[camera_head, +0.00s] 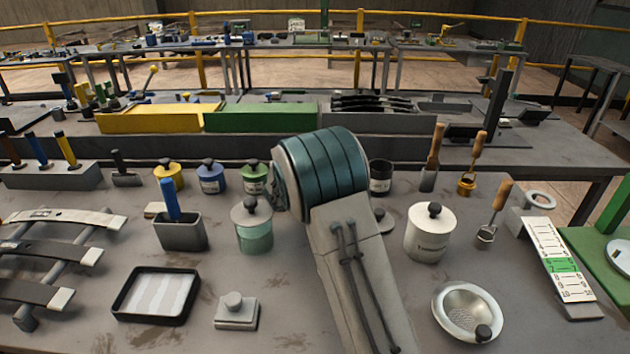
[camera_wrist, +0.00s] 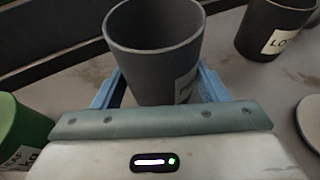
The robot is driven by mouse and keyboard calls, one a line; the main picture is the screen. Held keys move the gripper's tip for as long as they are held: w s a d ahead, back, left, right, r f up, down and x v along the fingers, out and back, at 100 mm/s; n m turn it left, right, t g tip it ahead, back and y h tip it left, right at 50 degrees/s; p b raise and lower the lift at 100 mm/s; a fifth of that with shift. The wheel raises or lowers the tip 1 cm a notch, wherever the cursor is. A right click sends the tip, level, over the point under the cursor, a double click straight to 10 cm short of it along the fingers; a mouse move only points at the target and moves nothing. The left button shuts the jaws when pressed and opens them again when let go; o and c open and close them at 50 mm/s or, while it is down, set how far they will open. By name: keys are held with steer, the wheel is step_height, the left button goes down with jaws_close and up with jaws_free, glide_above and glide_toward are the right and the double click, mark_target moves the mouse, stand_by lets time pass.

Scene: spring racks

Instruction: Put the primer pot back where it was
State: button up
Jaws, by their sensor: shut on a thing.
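A grey open-topped pot (camera_wrist: 150,60) fills the upper middle of the wrist view. Its label is mostly hidden; only a first letter like "P" shows, so I take it for the primer pot. My gripper (camera_wrist: 160,92) is shut on it, one blue finger on either side. I look into its rim, and no lid is on it. Whether its base touches the bench cannot be told. In the head view my arm hides the pot and the fingers; the arm reaches between the green-lidded pot (camera_head: 254,178) and a black pot (camera_head: 380,178).
The black pot, labelled "LO…", also shows at right in the wrist view (camera_wrist: 272,30). The green pot is close at left (camera_wrist: 18,135). Blue (camera_head: 211,177) and yellow (camera_head: 168,177) pots continue the row. A round grey lid (camera_head: 383,221) lies right of my arm.

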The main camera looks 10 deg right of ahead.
steer(key=shift+f, duration=0.25)
steer(key=o, duration=1.4)
steer(key=shift+r, duration=0.1)
steer(key=shift+c, duration=0.2)
steer(key=shift+r, duration=0.1)
steer(key=shift+s+a+r, duration=0.1)
steer(key=shift+s+r, duration=0.05)
steer(key=v, duration=0.7)
steer(key=shift+s, duration=0.1)
